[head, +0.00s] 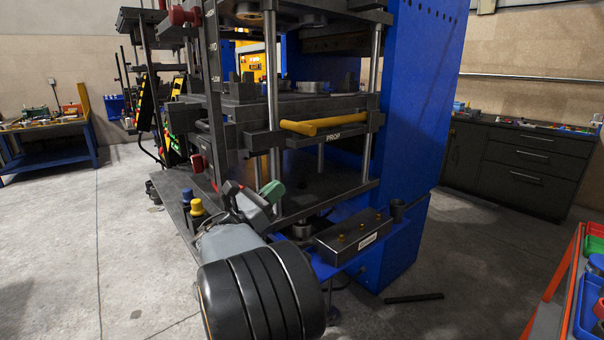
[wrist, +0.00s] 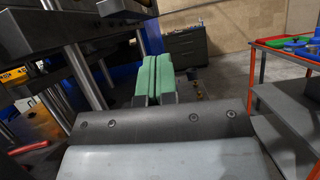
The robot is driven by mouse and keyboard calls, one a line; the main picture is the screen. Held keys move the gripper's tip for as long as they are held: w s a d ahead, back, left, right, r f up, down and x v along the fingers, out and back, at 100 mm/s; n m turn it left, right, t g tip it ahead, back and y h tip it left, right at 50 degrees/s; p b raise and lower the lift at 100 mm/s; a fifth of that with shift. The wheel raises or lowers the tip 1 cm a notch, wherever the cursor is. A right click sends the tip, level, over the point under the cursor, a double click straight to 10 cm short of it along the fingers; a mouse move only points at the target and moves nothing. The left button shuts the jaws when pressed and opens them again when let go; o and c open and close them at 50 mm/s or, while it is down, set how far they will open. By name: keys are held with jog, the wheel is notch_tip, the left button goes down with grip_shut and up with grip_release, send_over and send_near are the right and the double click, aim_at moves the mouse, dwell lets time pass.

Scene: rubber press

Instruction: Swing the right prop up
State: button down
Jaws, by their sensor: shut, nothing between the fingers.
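The press (head: 405,140) stands in the middle of the head view, with blue side plates and bright steel columns. A yellow bar (head: 315,126) lies roughly level across its right side, just above a dark plate marked PROP (head: 333,136). My gripper (head: 271,191), with green fingertips, is below and left of the yellow bar, apart from it. In the wrist view my gripper (wrist: 152,80) has its two green fingers together with only a thin dark seam between them. I cannot make out the prop in the wrist view.
A dark box (head: 352,238) with brass knobs sits on a blue shelf below. Yellow and blue buttons (head: 194,206) stand left of my arm. A red-framed cart (head: 563,280) with trays is at the right. A dark bar (head: 413,298) lies on the floor. Grey cabinets (head: 520,165) stand behind.

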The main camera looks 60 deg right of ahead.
jog(key=h, duration=0.1)
jog(key=n, duration=0.1)
send_near(302, 144)
jog(key=s+d+r, duration=0.2)
jog(key=s+d, duration=0.2)
jog(key=s, duration=0.1)
jog(key=shift+h, duration=0.3)
jog(key=shift+w+d+r, duration=0.1)
jog(key=shift+d+r, duration=0.15)
jog(key=shift+r, duration=0.7)
jog(key=shift+w+d+r, duration=0.1)
jog(key=shift+d+r, duration=0.15)
jog(key=shift+r, duration=0.75)
jog(key=shift+r, duration=0.1)
